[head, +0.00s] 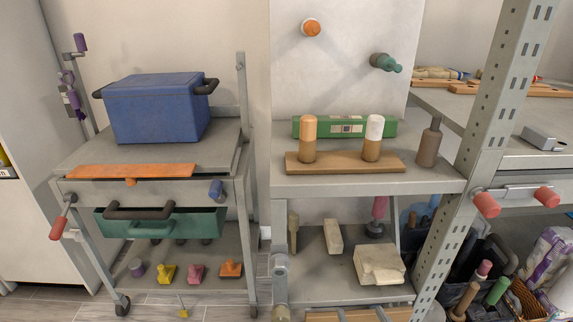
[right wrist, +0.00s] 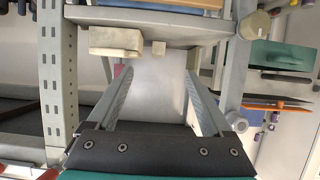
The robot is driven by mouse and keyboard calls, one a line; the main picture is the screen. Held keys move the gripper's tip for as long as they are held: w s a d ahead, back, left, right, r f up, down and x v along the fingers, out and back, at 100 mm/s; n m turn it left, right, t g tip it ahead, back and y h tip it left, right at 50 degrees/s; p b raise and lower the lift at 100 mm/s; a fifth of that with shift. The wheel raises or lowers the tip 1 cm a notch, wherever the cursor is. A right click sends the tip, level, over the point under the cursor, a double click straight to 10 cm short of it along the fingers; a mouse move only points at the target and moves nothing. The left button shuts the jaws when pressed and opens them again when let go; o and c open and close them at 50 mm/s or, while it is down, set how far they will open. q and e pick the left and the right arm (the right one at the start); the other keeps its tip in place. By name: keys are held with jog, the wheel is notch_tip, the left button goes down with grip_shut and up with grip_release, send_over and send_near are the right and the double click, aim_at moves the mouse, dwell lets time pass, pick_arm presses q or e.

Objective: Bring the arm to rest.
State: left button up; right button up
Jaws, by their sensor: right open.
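My right gripper (right wrist: 153,72) shows in the right wrist view, with its two grey fingers spread wide apart. Nothing is between the fingers; a plain pale grey surface shows behind the gap. The wrist picture appears upside down. A cream block (right wrist: 115,42) and a smaller block (right wrist: 158,48) on a grey shelf show beyond the fingertips, apart from them. I cannot make out the right gripper clearly in the head view. My left gripper is in neither view.
A grey rack shelf (head: 438,184) carries a wooden board (head: 340,166) with two pegs. Below it lies a cream block (head: 378,264). A perforated post (head: 490,115) stands right of it. A cart with a blue box (head: 155,108) stands left. Floor shows at bottom left.

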jog(key=s+d+f+n+g+p, duration=0.1)
jog(key=s+f+g+p, duration=0.2)
jog(key=f, duration=0.7)
jog(key=s+d+f+g+p, duration=0.1)
jog(key=s+f+g, duration=0.3)
jog(key=f, duration=0.5)
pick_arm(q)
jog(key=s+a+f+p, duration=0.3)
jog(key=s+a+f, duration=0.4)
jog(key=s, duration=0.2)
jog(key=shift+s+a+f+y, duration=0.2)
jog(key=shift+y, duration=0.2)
pick_arm(e)
jog(key=s+d+f+g, duration=0.2)
jog(key=s+f, duration=0.3)
jog(key=s, duration=0.5)
jog(key=s+d+f+n+g+h, duration=0.1)
jog(key=s+d+f, duration=0.3)
jog(key=s, duration=0.6)
jog(key=shift+s+d+f+g, duration=0.2)
jog(key=shift+d+f+g, duration=0.05)
jog(key=shift+f+g, duration=0.3)
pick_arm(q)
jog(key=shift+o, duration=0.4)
